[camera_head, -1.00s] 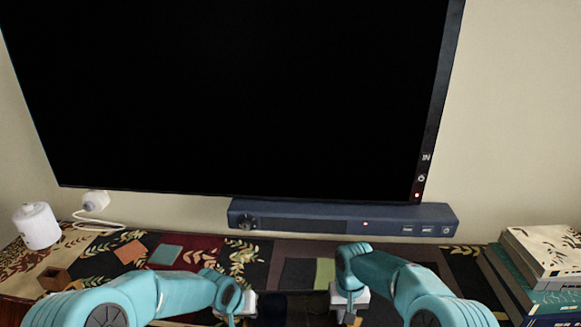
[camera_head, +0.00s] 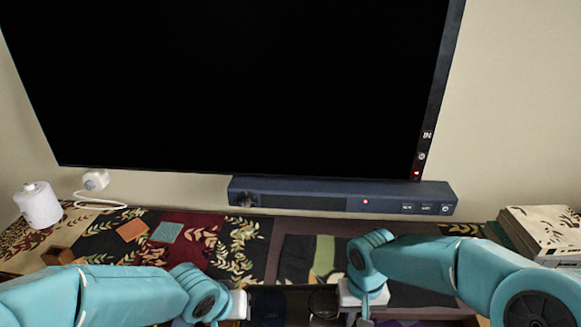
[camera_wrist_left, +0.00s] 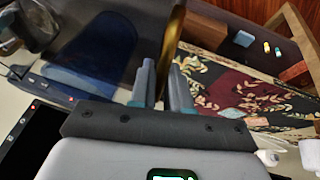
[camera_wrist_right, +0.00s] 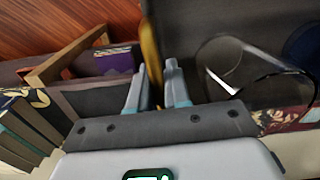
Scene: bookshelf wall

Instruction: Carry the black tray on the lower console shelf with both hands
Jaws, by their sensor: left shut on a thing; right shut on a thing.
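The black tray (camera_head: 296,306) is at the bottom edge of the head view, between my two grippers. Its near part is cut off. My left gripper (camera_head: 240,305) is at its left side, and my right gripper (camera_head: 350,296) is at its right side. In the left wrist view, the fingers are closed on the tray's gold-toned rim (camera_wrist_left: 173,42). In the right wrist view, the fingers are closed on the opposite rim (camera_wrist_right: 151,50). A clear glass item (camera_wrist_right: 240,68) and a dark blue item (camera_wrist_left: 95,55) are on the tray.
The patterned console top (camera_head: 190,235) lies behind the tray. A blue soundbar (camera_head: 340,196) and a large black screen (camera_head: 230,80) are at the back. Stacked books (camera_head: 540,232) stand at the right. A white canister (camera_head: 38,205) and a small wooden block (camera_head: 57,256) are at the left.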

